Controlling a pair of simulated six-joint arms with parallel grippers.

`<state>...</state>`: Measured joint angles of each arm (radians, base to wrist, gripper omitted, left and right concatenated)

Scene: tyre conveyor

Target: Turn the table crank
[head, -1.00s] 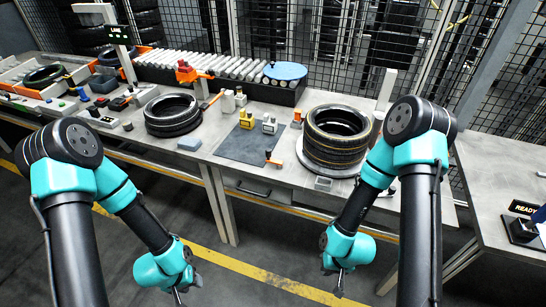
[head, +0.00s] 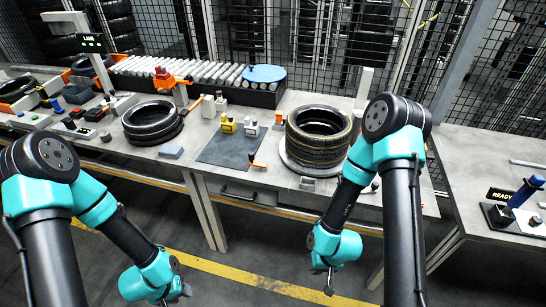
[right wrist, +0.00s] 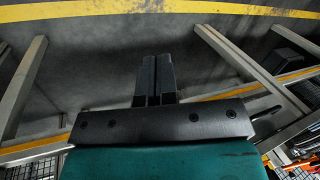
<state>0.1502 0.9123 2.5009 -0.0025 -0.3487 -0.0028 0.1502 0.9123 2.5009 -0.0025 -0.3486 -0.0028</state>
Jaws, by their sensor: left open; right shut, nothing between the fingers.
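A small crank-like part with an orange grip (head: 256,161) stands at the table's front edge, left of a round turntable (head: 296,168) bearing a stack of tyres (head: 318,136). Whether this is the table crank I cannot tell for sure. My right gripper (head: 329,286) hangs in front of the table and below its top, shut and empty; its two dark fingers (right wrist: 155,80) lie together in the right wrist view. My left gripper (head: 178,296) is low at the bottom of the head view, open, and far from the orange grip. Neither gripper touches anything.
Another tyre stack (head: 152,122) lies left on the workbench, beside a dark mat (head: 228,147) with small yellow and grey items. A roller conveyor (head: 180,75) runs behind. A side table with a READY sign (head: 503,195) stands right. Floor in front is clear.

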